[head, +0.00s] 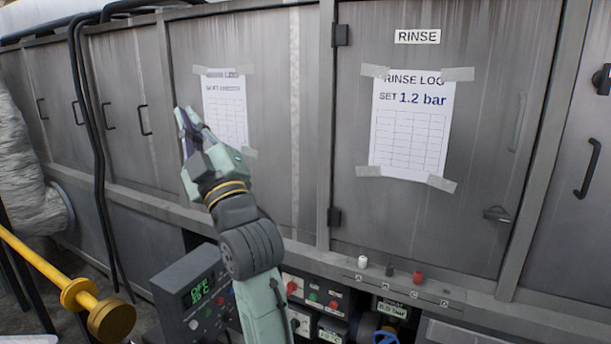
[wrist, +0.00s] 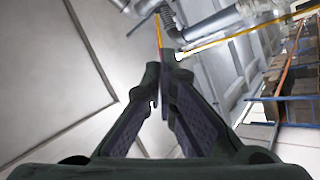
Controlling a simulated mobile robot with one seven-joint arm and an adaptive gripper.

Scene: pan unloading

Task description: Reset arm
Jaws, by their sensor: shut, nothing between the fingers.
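My gripper (head: 184,118) is raised in front of the grey metal cabinet doors, left of the RINSE door (head: 480,150) in the head view. Its fingers point up and to the left, and it partly covers a taped paper sheet (head: 226,105). In the wrist view my gripper (wrist: 162,82) shows its two fingers converging at the tips, shut with nothing between them. Whether it touches the cabinet cannot be told from the head view.
A control box (head: 192,295) with a green display stands below my arm. Connectors and small knobs (head: 418,278) line the lower panel. A yellow bar (head: 40,262) with a brass end is at lower left. Black hoses (head: 92,150) hang down the left doors.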

